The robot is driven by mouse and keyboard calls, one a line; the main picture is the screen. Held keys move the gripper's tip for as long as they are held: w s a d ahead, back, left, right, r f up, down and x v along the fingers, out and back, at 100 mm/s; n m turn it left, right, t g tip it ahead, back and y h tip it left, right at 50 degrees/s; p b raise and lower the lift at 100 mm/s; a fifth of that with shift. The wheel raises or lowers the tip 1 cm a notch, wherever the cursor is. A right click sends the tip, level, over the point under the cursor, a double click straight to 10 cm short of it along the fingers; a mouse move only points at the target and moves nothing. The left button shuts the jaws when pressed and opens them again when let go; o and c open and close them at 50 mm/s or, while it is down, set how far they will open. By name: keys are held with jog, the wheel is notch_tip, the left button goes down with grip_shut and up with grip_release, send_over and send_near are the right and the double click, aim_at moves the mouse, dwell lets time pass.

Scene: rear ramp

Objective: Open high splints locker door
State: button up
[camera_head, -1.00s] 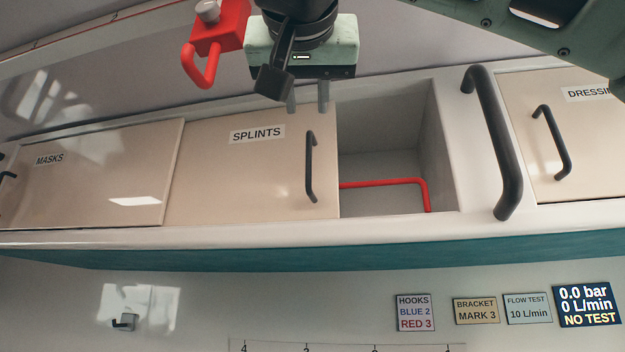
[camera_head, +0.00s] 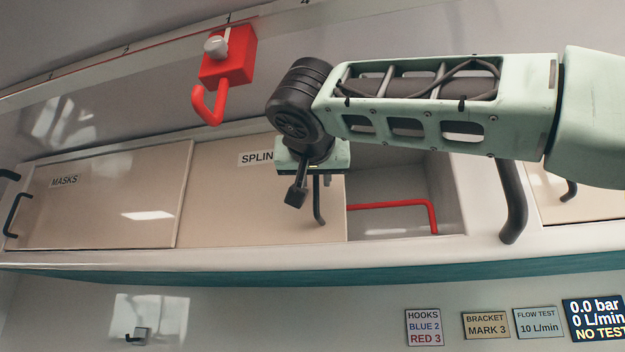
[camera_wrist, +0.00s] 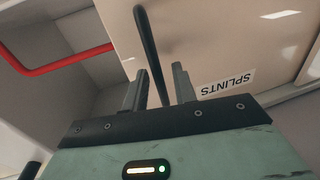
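The beige splints door (camera_head: 240,205) covers the left part of its locker, beside an open grey compartment (camera_head: 390,190). My arm partly hides its label (camera_head: 256,158). The door's dark bar handle (camera_head: 318,206) stands near its right edge, its upper part hidden by my gripper (camera_head: 321,180). In the wrist view, my gripper (camera_wrist: 160,80) is open, its two fingers apart. The handle (camera_wrist: 150,45) runs into the gap between them. I cannot tell how deep it sits or whether the fingers touch it. The splints label (camera_wrist: 227,84) shows to the right.
A red bar (camera_head: 395,204) crosses the open compartment. The masks door (camera_head: 100,205) is at the left. A thick dark grab handle (camera_head: 513,205) stands right of the compartment, partly behind my arm. A red hook block (camera_head: 228,58) is on the rail above. Small signs (camera_head: 424,327) are below.

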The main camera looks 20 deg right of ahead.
aim_at(288, 180)
jog(key=shift+w+a, duration=0.1)
jog(key=shift+w, duration=0.2)
jog(key=shift+s, duration=0.15)
grip_shut()
jog(key=w+a+p, duration=0.1)
jog(key=a, duration=0.1)
jog(key=w+a, duration=0.1)
jog(key=shift+w+a+p, duration=0.4)
grip_release()
jog(key=shift+w+a, duration=0.1)
jog(key=shift+a, duration=0.1)
jog(key=b+v, duration=0.3)
jog(key=v, duration=1.5)
jog(key=shift+s, duration=0.25)
jog(key=shift+d+r, duration=0.1)
